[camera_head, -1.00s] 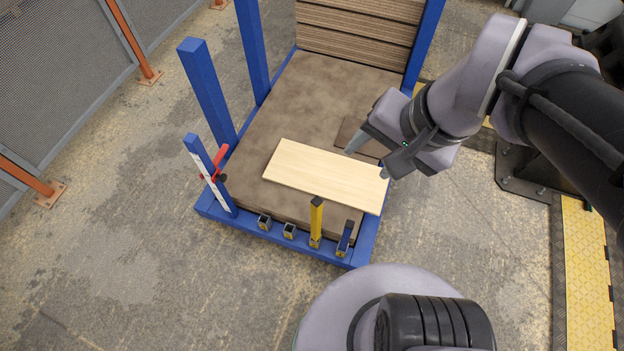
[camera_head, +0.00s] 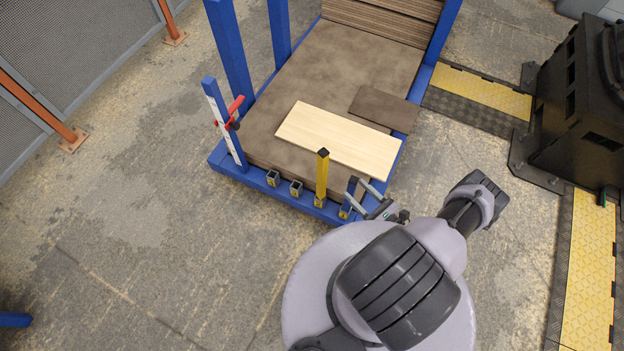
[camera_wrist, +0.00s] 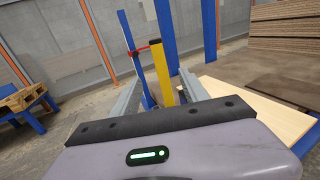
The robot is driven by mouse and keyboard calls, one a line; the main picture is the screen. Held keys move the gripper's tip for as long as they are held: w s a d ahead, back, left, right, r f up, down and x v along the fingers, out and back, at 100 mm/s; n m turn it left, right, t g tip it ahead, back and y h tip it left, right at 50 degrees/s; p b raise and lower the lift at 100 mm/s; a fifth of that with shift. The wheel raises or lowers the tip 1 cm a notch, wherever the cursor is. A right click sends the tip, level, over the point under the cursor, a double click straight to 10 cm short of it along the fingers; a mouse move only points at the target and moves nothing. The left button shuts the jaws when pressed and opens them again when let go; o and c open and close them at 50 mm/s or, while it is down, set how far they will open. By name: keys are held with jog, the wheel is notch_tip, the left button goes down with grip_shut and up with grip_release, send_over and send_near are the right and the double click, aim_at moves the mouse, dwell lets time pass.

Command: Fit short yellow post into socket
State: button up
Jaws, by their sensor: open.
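The yellow post (camera_head: 322,176), with a dark top, stands upright at the front edge of the blue rack, its foot at a socket (camera_head: 319,202). My gripper (camera_head: 355,188) is open beside the blue post, to the right of the yellow post. In the wrist view the yellow post (camera_wrist: 166,75) appears ahead, between my open fingers (camera_wrist: 160,92). I cannot tell whether the fingers touch the blue post. Two empty-looking sockets, a left one (camera_head: 273,178) and a right one (camera_head: 296,188), sit left of the yellow post.
A pale wooden board (camera_head: 340,138) lies on the brown stack (camera_head: 345,60). A smaller brown board (camera_head: 384,108) lies behind it. A blue upright with a red clamp (camera_head: 234,112) stands at the left front corner. Open floor (camera_head: 150,240) lies to the left.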

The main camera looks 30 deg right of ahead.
aim_at(326, 162)
jog(key=b+x, duration=0.4)
jog(key=x, duration=1.2)
jog(key=shift+w+a+r, duration=0.1)
jog(key=shift+w+a, duration=0.1)
jog(key=shift+w, duration=0.15)
grip_shut()
dwell(0.3)
